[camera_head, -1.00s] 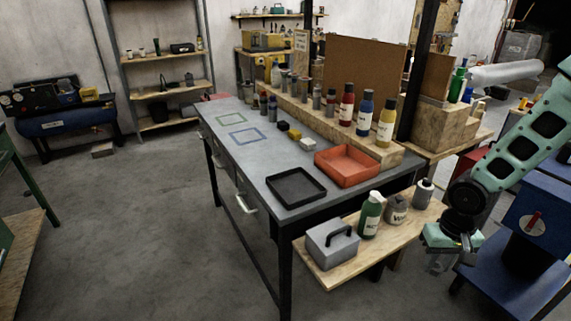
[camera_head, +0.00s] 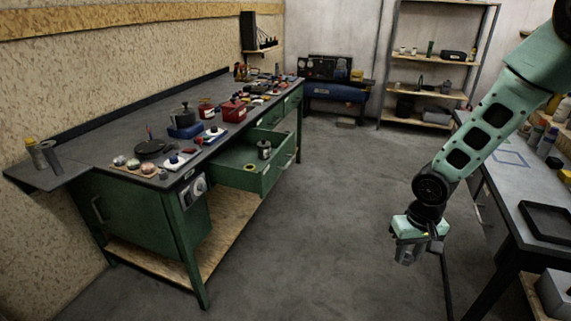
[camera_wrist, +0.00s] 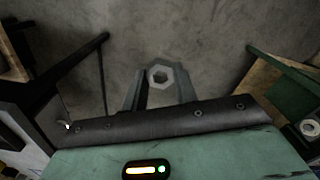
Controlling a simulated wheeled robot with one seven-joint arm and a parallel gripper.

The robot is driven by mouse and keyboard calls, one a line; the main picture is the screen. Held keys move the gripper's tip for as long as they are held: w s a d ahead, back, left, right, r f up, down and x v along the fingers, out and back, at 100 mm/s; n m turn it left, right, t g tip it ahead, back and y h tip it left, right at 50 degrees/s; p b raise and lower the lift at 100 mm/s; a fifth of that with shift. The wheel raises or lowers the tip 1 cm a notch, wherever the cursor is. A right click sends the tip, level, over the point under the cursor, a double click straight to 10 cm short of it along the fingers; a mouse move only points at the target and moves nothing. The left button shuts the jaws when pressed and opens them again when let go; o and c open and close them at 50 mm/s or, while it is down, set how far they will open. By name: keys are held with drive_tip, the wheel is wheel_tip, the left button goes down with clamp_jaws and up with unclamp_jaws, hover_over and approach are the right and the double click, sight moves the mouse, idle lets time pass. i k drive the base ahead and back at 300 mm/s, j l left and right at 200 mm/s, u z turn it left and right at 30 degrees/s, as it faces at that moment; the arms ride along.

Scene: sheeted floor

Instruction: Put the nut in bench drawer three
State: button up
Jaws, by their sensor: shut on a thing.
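A grey hexagonal nut (camera_wrist: 160,76) with a round hole shows between my two fingertips in the wrist view. My gripper (camera_head: 406,257) is shut on it and hangs over the open floor between the two benches. The nut is too small to make out in the head view. A green bench (camera_head: 110,205) stands along the left wall. One of its drawers (camera_head: 268,183) is pulled out, with a small dark can (camera_head: 264,149) inside; its number is not readable. My gripper is to the right of this drawer, apart from it.
The green bench top carries several pots, boxes and tools. A grey-topped bench (camera_head: 515,195) with a black tray (camera_head: 546,222) stands at the right, close to my arm. Shelves (camera_head: 430,92) stand at the back. The grey floor between the benches is clear.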

sight(257, 165)
drive_tip(key=i+u, duration=0.2)
drive_tip(key=i, duration=0.2)
drive_tip(key=i+l+u, duration=0.25)
drive_tip(key=i, duration=0.2)
drive_tip(key=i+l+u, duration=0.2)
drive_tip(key=i, duration=0.2)
drive_tip(key=i+l, duration=0.25)
drive_tip(key=i, duration=0.2)
drive_tip(key=i+l, duration=0.2)
drive_tip(key=i, duration=0.25)
drive_tip(key=i+l, duration=0.25)
drive_tip(key=i, duration=0.2)
drive_tip(key=i+l, duration=0.2)
drive_tip(key=i, duration=0.25)
